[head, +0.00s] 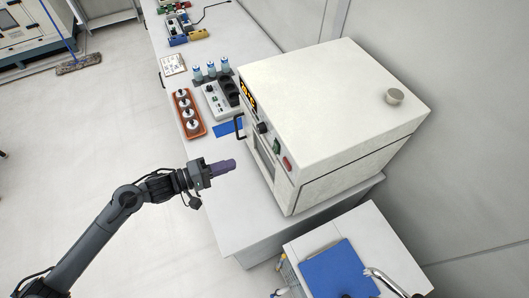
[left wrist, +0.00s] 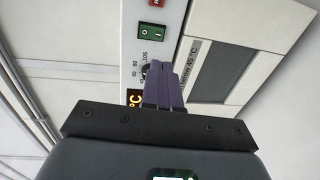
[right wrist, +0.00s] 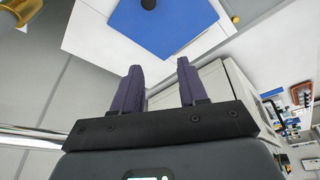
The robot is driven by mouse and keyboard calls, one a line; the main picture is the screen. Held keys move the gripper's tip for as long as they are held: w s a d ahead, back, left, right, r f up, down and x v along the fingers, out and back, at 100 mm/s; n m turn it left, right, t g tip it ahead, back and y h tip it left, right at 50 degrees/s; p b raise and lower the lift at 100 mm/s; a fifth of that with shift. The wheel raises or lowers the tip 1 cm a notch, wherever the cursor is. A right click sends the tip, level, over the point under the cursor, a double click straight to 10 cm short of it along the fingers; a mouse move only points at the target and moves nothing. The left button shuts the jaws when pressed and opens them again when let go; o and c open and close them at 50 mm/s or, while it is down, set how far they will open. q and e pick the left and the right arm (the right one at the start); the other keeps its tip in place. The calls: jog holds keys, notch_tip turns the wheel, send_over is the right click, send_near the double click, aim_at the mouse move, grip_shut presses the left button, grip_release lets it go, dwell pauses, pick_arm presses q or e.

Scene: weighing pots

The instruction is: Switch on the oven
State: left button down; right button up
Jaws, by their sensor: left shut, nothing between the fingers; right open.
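The oven (head: 335,105) is a large white box on the bench. Its front panel carries an orange-lit display (head: 248,96), a black knob (head: 262,127), a green rocker switch (head: 276,146) and a red switch (head: 287,163). My left gripper (head: 232,164) is shut and empty, in front of the panel and apart from it. In the left wrist view the green switch (left wrist: 152,32), marked I and O, lies beyond the shut fingertips (left wrist: 163,68), which cover part of the dial. My right gripper (right wrist: 160,75) is open and empty in the right wrist view, with a blue mat beyond it.
An orange tray of small pots (head: 188,112), a balance-like device (head: 218,98) and blue-capped bottles (head: 211,70) stand left of the oven. The oven's door handle (head: 238,126) sticks out. A side table with a blue mat (head: 338,270) stands at lower right.

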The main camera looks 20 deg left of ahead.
pick_arm(q)
jog(key=p+x, duration=0.2)
jog(key=x, duration=1)
jog(key=shift+w+d, duration=0.15)
pick_arm(e)
notch_tip(320, 180, up, 2)
jog(key=shift+a+r, duration=0.1)
pick_arm(q)
jog(key=shift+f, duration=0.1)
send_near(274, 150)
jog(key=s+a+f, duration=0.3)
jog(key=s+a, duration=0.2)
jog(key=shift+d+b, duration=0.2)
jog(key=shift+b, duration=0.1)
pick_arm(e)
jog(key=shift+s+a+f, duration=0.3)
jog(key=shift+a+f, duration=0.1)
jog(key=shift+a, duration=0.05)
